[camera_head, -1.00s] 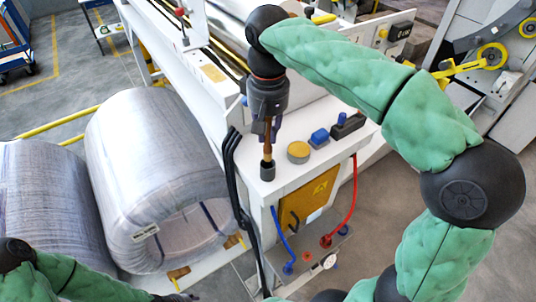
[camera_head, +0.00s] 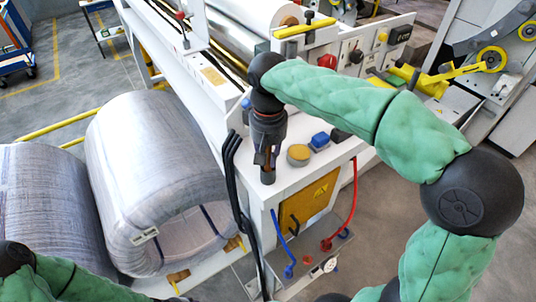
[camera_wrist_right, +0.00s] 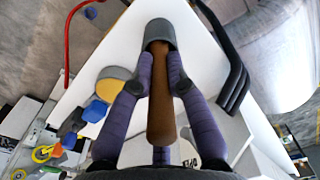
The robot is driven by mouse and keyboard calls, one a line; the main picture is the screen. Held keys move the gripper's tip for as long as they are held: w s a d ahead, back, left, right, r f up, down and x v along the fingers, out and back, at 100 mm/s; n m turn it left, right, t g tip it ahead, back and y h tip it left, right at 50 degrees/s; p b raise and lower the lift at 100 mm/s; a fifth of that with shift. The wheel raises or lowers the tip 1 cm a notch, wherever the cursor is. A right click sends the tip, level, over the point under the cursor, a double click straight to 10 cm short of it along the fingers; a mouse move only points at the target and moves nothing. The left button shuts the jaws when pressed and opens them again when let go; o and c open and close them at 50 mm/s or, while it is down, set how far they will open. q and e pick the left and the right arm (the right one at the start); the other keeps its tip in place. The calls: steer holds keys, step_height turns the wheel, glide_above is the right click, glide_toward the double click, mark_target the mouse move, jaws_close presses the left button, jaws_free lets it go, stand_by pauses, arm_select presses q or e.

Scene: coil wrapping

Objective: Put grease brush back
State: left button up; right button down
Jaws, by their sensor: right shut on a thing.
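My right gripper (camera_head: 267,158) points straight down over the near end of the machine's white top. In the right wrist view its fingers (camera_wrist_right: 160,85) are shut on the brown handle (camera_wrist_right: 161,115) of the grease brush, one finger on each side. The cup also shows in the head view (camera_head: 268,177), just below the fingertips. The bristles are hidden. My left arm lies at the lower left, and its gripper is outside the picture.
A yellow round pad (camera_head: 299,154) and a blue block (camera_head: 320,140) sit right of the cup. Black cables (camera_head: 232,160) hang over the left edge. Large wrapped coils (camera_head: 155,180) stand at the left. A red hose (camera_head: 354,195) hangs at the front.

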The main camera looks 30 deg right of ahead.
steer(key=c, duration=1.2)
jaws_free()
step_height(320, 180, up, 12)
steer(key=shift+r+p, duration=0.1)
steer(key=shift+p, duration=0.25)
